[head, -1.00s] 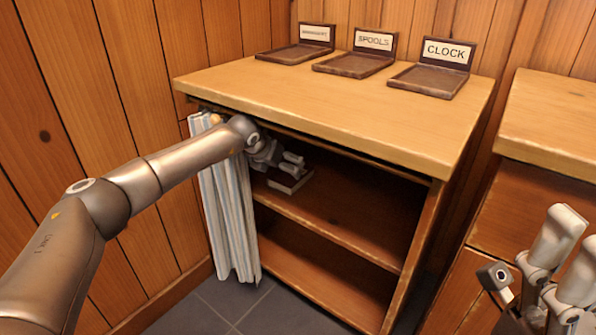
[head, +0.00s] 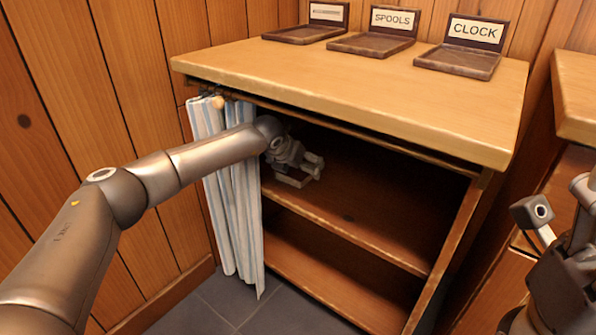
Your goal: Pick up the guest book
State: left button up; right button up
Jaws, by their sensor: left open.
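My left gripper (head: 311,172) is open and reaches past the striped curtain into the upper compartment of the wooden cabinet, just above its middle shelf (head: 350,217). A small pale, flat edge shows low beside its fingers; I cannot tell whether it is the guest book or part of the gripper. No other thing that could be the guest book shows. My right gripper (head: 582,195) is at the right edge, partly cut off, in front of the neighbouring cabinet, and its opening is unclear.
The striped curtain (head: 236,190) hangs bunched at the cabinet's left side. The cabinet top (head: 350,85) overhangs the opening. On it stand several empty brown trays, one labelled SPOOLS (head: 372,45) and one CLOCK (head: 458,62). The lower compartment looks empty.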

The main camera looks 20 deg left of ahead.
pick_arm(q)
jog(key=shift+d, duration=0.1)
jog(key=c, duration=1.1)
jog(key=shift+r, duration=0.15)
